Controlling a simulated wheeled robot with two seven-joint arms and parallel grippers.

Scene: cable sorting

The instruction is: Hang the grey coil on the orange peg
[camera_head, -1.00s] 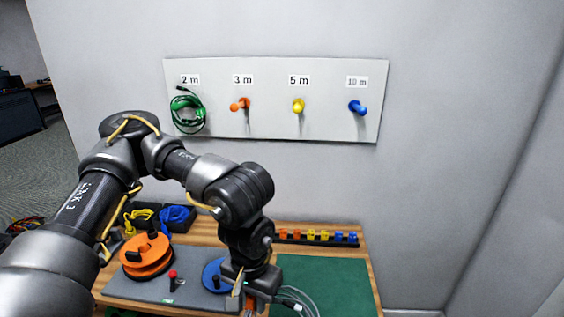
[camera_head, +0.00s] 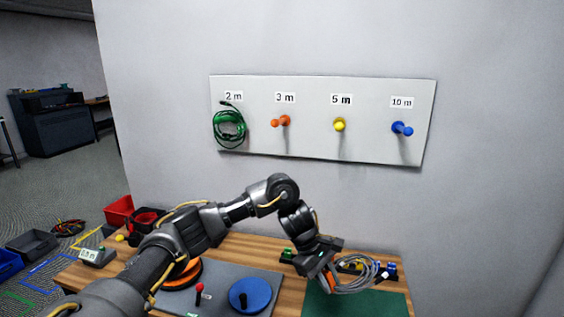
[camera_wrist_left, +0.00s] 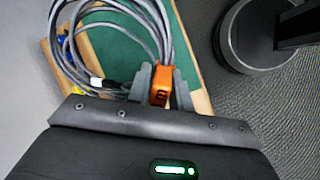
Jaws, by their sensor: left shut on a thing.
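The grey coil (camera_head: 352,275) is held by my left gripper (camera_head: 328,279) above the green mat at the right of the bench. In the left wrist view the grey coil (camera_wrist_left: 108,25) extends from the jaws, and my left gripper (camera_wrist_left: 160,88) is shut on its bundle at an orange tag (camera_wrist_left: 162,85). The orange peg (camera_head: 281,121) sticks out of the white wall board under the "3 m" label and is bare. It is well above and left of the gripper. My right gripper is not in view.
A green coil (camera_head: 229,127) hangs at the "2 m" place. The yellow peg (camera_head: 339,125) and blue peg (camera_head: 402,129) are bare. A blue disc (camera_head: 251,296) and a red-knobbed lever (camera_head: 199,289) are on the bench. The wall before the board is clear.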

